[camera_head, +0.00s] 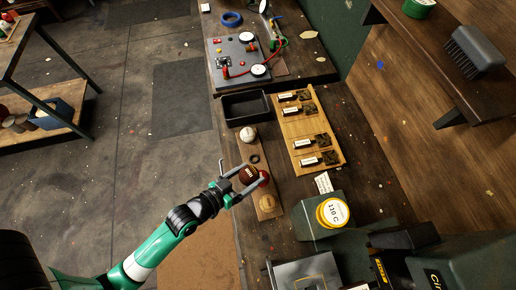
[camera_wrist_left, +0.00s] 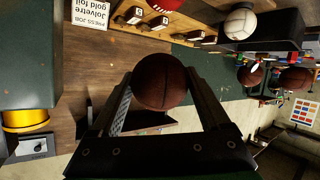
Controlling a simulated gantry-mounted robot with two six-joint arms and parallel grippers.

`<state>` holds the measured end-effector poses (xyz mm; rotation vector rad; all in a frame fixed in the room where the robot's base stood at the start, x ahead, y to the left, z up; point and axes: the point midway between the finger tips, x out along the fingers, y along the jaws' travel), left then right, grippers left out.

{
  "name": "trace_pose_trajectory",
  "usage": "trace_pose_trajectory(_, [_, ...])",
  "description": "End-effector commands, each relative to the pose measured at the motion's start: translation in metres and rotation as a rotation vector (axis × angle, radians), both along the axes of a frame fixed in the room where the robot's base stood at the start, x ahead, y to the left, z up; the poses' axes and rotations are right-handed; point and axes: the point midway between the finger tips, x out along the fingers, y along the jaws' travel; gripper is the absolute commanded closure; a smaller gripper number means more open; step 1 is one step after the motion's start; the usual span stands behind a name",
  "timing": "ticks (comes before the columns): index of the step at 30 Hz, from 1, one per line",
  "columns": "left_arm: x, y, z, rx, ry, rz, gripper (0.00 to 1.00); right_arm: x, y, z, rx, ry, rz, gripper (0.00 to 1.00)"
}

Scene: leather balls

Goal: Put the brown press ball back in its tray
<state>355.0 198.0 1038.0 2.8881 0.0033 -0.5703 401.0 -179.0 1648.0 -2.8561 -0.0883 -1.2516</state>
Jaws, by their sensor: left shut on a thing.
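The brown ball (camera_head: 249,172) is between the two fingers of my left gripper (camera_head: 243,174), which is shut on it. In the left wrist view the brown ball (camera_wrist_left: 160,82) fills the gap between the fingertips. In the head view it appears over a long narrow wooden tray (camera_head: 274,204); I cannot tell how high. A red ball (camera_head: 264,178) shows just right of it, partly hidden by a finger. A white ball (camera_head: 247,133) sits at the tray's far end, with a dark ring (camera_head: 254,159) nearer. My right gripper is not in view.
A black open bin (camera_head: 246,108) stands beyond the tray. A wooden board (camera_head: 297,120) with labelled dark pieces lies to the right. A green-grey box with a yellow-rimmed 110 C dial (camera_head: 333,212) stands nearer. Open floor (camera_head: 150,160) lies left of the bench.

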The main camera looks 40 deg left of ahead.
Motion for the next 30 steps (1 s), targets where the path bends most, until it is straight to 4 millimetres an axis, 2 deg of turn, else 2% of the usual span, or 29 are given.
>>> trace_pose_trajectory(1, [0.011,0.011,-0.010,-0.002,-0.005,0.011,0.92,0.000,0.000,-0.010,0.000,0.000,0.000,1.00])
trace_pose_trajectory(6, [0.050,0.043,-0.032,0.000,-0.007,0.008,0.92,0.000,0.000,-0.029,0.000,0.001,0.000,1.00])
trace_pose_trajectory(12, [0.080,0.066,-0.074,0.000,-0.003,0.003,0.92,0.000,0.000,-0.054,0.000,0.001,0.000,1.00])
trace_pose_trajectory(16, [0.088,0.073,-0.085,0.000,-0.002,0.001,0.92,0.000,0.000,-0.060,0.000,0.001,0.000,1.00])
trace_pose_trajectory(21, [0.091,0.075,-0.087,0.000,-0.003,0.001,0.92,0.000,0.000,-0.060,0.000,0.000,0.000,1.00])
trace_pose_trajectory(27, [0.094,0.077,-0.120,0.000,0.000,-0.001,0.92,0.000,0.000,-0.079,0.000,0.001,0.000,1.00])
trace_pose_trajectory(30, [0.094,0.078,-0.123,0.001,-0.003,0.000,0.92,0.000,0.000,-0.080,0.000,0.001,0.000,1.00])
